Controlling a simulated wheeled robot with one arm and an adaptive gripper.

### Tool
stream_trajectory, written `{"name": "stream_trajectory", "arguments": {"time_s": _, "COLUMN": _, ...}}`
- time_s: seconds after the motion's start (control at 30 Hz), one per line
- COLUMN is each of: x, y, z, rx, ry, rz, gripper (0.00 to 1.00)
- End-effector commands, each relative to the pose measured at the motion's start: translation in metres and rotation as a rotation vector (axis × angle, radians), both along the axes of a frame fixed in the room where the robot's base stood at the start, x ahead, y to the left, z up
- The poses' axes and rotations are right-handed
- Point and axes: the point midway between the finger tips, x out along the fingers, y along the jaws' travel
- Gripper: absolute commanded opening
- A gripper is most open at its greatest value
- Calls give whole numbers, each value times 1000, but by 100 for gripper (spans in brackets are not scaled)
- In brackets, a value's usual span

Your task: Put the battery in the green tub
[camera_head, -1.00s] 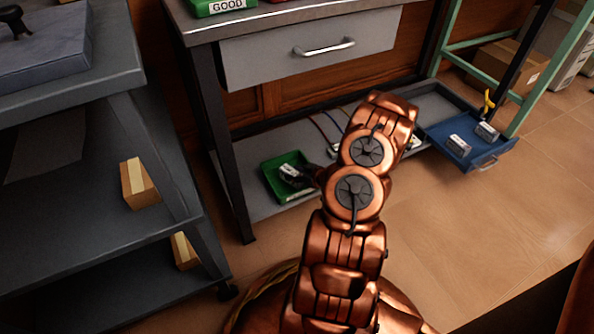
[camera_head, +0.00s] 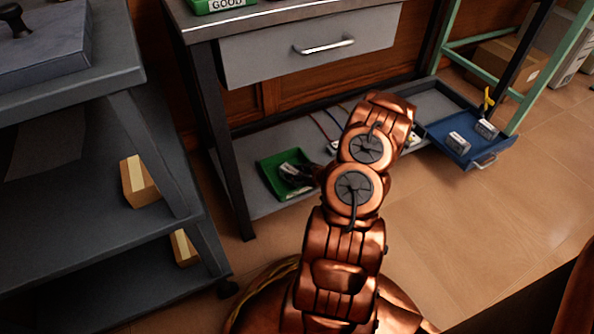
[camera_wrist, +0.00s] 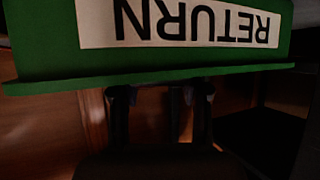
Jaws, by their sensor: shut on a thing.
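The green tub (camera_head: 268,181) sits on the low shelf under the workbench. Its RETURN label shows upside down in the wrist view, on the tub wall (camera_wrist: 50,40). My gripper (camera_head: 305,175) reaches over the tub's right side. It is shut on a dark block with a pale label, taken as the battery (camera_head: 289,169), inside the tub's outline. In the wrist view my gripper's fingers (camera_wrist: 160,100) run behind the tub's rim, so their tips and the held block are hidden there. I cannot tell whether the block touches the tub floor.
A blue tray (camera_head: 452,148) at the right holds two similar grey blocks. Another green container (camera_head: 222,5), labelled GOOD, stands on the bench top. A bench leg (camera_head: 225,165) rises left of the tub. A grey shelf cart (camera_head: 90,240) stands at the left.

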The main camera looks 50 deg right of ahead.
Motion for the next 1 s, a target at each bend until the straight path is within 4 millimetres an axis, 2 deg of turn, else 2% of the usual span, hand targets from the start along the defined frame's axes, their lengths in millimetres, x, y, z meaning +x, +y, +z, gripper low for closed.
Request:
{"name": "stream_trajectory", "arguments": {"time_s": 0.23, "x": 0, "y": 0, "z": -2, "rx": 0, "ry": -1, "rz": 0, "gripper": 0}}
{"name": "stream_trajectory", "arguments": {"time_s": 0.27, "x": 0, "y": 0, "z": -2, "rx": 0, "ry": -2, "rz": 0, "gripper": 47}}
{"name": "stream_trajectory", "arguments": {"time_s": 0.5, "x": 0, "y": 0, "z": -2, "rx": 0, "ry": -1, "rz": 0, "gripper": 72}}
{"name": "stream_trajectory", "arguments": {"time_s": 0.53, "x": 0, "y": 0, "z": -2, "rx": 0, "ry": -1, "rz": 0, "gripper": 74}}
{"name": "stream_trajectory", "arguments": {"time_s": 0.83, "x": 0, "y": 0, "z": -2, "rx": 0, "ry": 0, "rz": 0, "gripper": 74}}
{"name": "stream_trajectory", "arguments": {"time_s": 1.0, "x": -7, "y": -1, "z": 2, "rx": -1, "ry": -1, "rz": -2, "gripper": 74}}
